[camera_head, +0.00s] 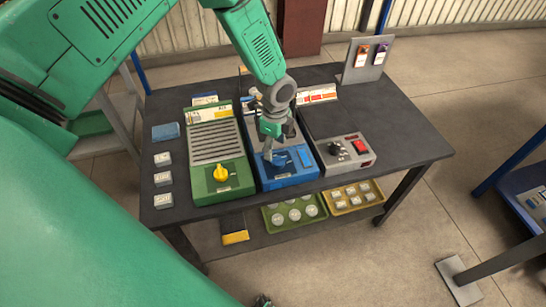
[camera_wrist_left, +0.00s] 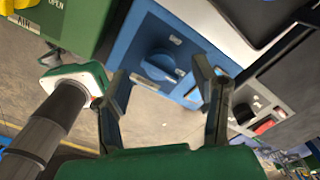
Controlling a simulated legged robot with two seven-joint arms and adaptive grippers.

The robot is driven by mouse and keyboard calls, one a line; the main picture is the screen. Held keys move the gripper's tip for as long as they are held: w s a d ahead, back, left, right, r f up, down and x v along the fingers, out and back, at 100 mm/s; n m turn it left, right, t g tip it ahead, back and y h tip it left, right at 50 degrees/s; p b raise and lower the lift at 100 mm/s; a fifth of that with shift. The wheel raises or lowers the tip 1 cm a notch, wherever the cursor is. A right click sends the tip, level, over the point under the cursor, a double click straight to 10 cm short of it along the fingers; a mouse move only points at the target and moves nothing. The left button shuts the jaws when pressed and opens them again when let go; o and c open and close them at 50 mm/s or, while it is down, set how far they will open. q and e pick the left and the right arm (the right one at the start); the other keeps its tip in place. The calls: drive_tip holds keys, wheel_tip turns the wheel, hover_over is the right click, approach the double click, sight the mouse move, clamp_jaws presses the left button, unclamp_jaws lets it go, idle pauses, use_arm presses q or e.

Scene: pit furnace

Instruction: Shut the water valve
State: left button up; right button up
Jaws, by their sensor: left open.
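The water valve is a blue knob on a blue panel (camera_head: 288,178) in the middle of the table. The blue knob (camera_wrist_left: 160,66) shows clearly in the left wrist view, with a light mark at its right end. My left gripper (camera_head: 273,150) is over this panel, pointing down, and partly hides the knob in the head view. In the left wrist view the fingers of my left gripper (camera_wrist_left: 162,88) are spread apart, with the knob beyond the gap between them. Nothing is held. I cannot tell whether the fingers touch the knob.
A green panel with a yellow knob (camera_head: 220,173) stands close on the left. A grey panel with a black knob and red switch (camera_head: 361,147) stands close on the right. Labelled blocks (camera_head: 163,179) lie at the table's left edge. An upright tag board (camera_head: 366,58) stands at the back right.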

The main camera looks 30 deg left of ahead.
sight(280, 158)
use_arm(q)
drive_tip(key=d+f, duration=0.1)
drive_tip(key=d, duration=0.1)
drive_tip(key=d+f, duration=0.1)
drive_tip(key=f, duration=0.1)
drive_tip(key=shift+d+f, duration=0.15)
drive_tip(key=shift+d, duration=0.2)
drive_tip(key=shift+d+f, duration=0.1)
drive_tip(key=shift+f, duration=0.2)
drive_tip(key=a, duration=0.1)
drive_tip(key=a+f, duration=0.1)
drive_tip(key=a, duration=0.2)
drive_tip(key=shift+s+f, duration=0.1)
drive_tip(key=shift+f, duration=0.25)
drive_tip(key=c, duration=0.3)
drive_tip(key=shift+d, duration=0.15)
drive_tip(key=c, duration=0.7)
drive_tip(key=shift+d+r, duration=0.2)
drive_tip(key=shift+d, duration=0.75)
drive_tip(key=shift+c, duration=0.7)
drive_tip(key=shift+d+r, duration=0.1)
drive_tip(key=shift+d, duration=0.2)
drive_tip(key=shift+a, duration=0.2)
use_arm(e)
drive_tip(key=shift+d+f, duration=0.25)
drive_tip(key=shift+d, duration=0.9)
use_arm(q)
drive_tip(key=shift+a, duration=0.15)
